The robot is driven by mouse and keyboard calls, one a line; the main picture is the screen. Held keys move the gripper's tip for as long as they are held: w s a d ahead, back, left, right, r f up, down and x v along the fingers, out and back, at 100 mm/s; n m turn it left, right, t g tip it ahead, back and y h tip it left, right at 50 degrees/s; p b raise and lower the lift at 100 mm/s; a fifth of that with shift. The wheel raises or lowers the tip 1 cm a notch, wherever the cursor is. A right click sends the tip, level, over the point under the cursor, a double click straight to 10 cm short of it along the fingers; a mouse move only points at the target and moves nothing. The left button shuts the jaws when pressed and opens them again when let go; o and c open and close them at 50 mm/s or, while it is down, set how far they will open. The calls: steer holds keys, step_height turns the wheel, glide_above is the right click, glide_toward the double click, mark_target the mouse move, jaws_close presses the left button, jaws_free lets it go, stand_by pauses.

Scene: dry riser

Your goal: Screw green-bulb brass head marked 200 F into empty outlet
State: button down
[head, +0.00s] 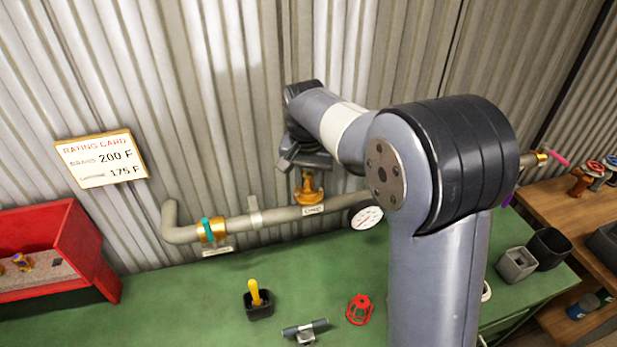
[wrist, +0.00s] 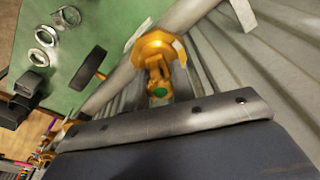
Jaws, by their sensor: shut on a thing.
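The brass head with the green bulb (wrist: 160,91) points out from a gold fitting (wrist: 155,47) on the grey pipe in the wrist view. In the head view the gold fitting (head: 309,190) sits on the pipe (head: 270,217) with a small label below it.
A rating card (head: 102,158) on the wall reads brass 200 F, chrome 175 F. The green bench holds a black cup (head: 258,311) with a yellow handle and a red cage (head: 360,309). A red box (head: 75,240) stands left.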

steer(key=m, duration=0.5)
steer(key=shift+m+h, duration=0.3)
steer(key=c, duration=1.1)
jaws_free()
